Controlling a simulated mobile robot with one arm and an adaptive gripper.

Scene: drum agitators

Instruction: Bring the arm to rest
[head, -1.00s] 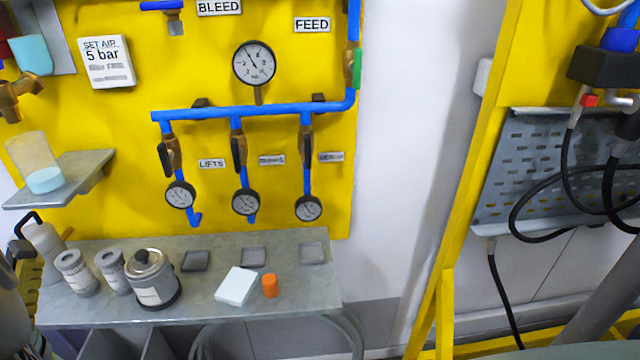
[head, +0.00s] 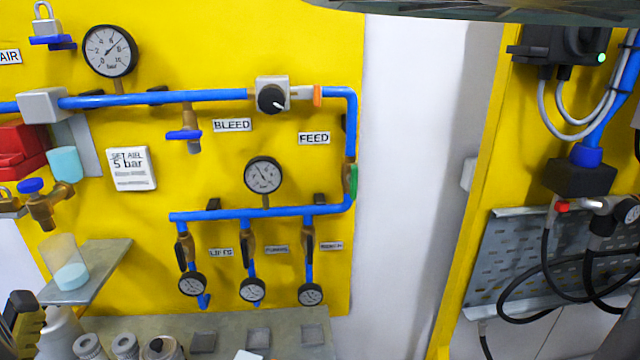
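My gripper cannot be made out in the current head view, so its fingers and anything in them are not seen. A dark, flat-bottomed shape crosses the top right edge. It is cut off, and I cannot tell if it is part of my arm. The yellow panel (head: 400,20) does not show any contact with a gripper.
Blue pipes (head: 160,97) with gauges (head: 109,50) and valves project from the panel. A small shelf (head: 100,275) holds a clear cup with a pale blue base. A grey bench (head: 290,325) runs below. Cables (head: 545,260) loop at right. White wall (head: 420,150) is clear between.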

